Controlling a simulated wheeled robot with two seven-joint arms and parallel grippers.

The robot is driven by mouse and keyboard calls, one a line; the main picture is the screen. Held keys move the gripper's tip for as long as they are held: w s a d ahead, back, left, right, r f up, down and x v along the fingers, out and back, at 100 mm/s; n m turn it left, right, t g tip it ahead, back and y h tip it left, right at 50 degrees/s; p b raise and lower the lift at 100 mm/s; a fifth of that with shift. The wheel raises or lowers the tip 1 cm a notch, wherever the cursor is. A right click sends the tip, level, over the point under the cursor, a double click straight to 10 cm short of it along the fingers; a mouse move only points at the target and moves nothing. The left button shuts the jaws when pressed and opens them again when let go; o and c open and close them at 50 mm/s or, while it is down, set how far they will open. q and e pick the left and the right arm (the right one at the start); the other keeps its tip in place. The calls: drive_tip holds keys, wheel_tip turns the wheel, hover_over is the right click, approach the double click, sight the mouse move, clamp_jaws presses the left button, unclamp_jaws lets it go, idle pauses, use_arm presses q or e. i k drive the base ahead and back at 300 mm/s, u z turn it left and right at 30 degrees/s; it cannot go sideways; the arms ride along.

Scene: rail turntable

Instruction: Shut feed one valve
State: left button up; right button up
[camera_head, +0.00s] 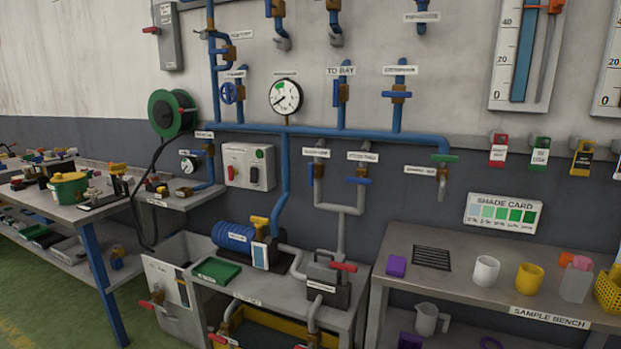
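Neither of my grippers is in view. Several labelled valves sit on the wall piping, but most label text is too small to read, so I cannot tell which is the feed one valve. Low in the middle, a left valve (311,174) has its blue lever upright along the grey pipe. The valve beside it (359,180) has its blue lever lying across the pipe. Higher up are a blue handwheel valve (228,93), a valve under the "TO BAY" label (341,92) with its lever upright, and another valve (396,96) to its right.
A blue pump (234,236) and a grey box with a red handle (329,279) stand on the middle bench. A round gauge (285,97) hangs above. The sample bench (471,291) at right holds cups. A cluttered table (74,212) stands left. Green floor (48,300) shows at lower left.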

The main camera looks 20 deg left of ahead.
sight(312, 172)
drive_tip(key=u, duration=0.55)
drive_tip(key=k, duration=0.65)
drive_tip(key=u, duration=0.75)
drive_tip(key=i, duration=0.9)
drive_tip(key=z, duration=0.5)
drive_tip(key=i, duration=0.8)
drive_tip(key=z, duration=0.85)
